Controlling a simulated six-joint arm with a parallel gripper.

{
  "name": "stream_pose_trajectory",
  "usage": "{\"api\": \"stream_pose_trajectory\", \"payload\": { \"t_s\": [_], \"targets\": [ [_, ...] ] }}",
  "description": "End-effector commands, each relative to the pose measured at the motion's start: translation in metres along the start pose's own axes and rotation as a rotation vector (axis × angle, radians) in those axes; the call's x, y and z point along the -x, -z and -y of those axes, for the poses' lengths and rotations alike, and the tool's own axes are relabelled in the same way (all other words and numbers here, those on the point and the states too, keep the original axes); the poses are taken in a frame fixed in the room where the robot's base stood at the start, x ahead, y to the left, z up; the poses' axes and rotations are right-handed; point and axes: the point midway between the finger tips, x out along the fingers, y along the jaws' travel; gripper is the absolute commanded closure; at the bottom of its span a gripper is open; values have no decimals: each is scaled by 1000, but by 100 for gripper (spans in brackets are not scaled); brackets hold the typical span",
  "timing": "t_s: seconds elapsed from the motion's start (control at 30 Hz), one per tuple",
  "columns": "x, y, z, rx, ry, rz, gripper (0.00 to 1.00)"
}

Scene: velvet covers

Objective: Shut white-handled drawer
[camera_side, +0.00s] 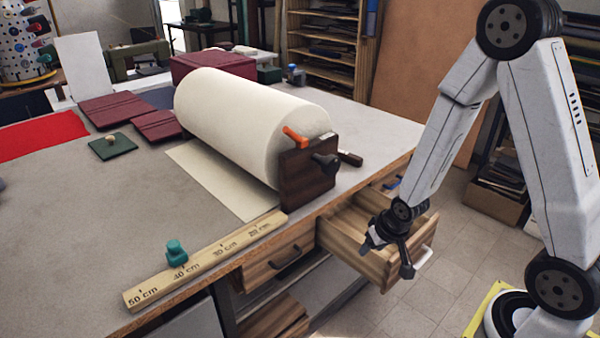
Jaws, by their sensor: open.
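The white-handled drawer (346,241) is pulled out from under the right end of the table. Its wooden box is open at the top, and the inside that shows looks empty. Its white handle (424,258) is on the front panel, at the right. My gripper (388,262) is open and points down at the drawer's front, just left of the white handle in the picture. It hides part of the front panel and the drawer's near corner. I cannot tell whether it touches the drawer.
A dark-handled drawer (280,262) is shut to the left. Above, the table (95,225) carries a large cream roll (245,120) on a dark stand, a wooden ruler (215,255) along the edge, and a green object (176,253). Floor (455,245) is clear right of the drawer.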

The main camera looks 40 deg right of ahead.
Motion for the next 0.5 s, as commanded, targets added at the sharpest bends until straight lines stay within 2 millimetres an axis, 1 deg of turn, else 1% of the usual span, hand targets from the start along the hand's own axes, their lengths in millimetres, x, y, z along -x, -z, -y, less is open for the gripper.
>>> {"api": "stream_pose_trajectory", "payload": {
  "t_s": [0.03,0.1,0.37,0.5],
  "targets": [
    [-10,-2,-6,-30,-1,-5,45],
    [-22,-4,-12,-69,2,-22,45],
    [-64,-17,-34,-219,19,-84,45],
    [-84,-28,-46,-304,33,-118,45]
  ]
}}
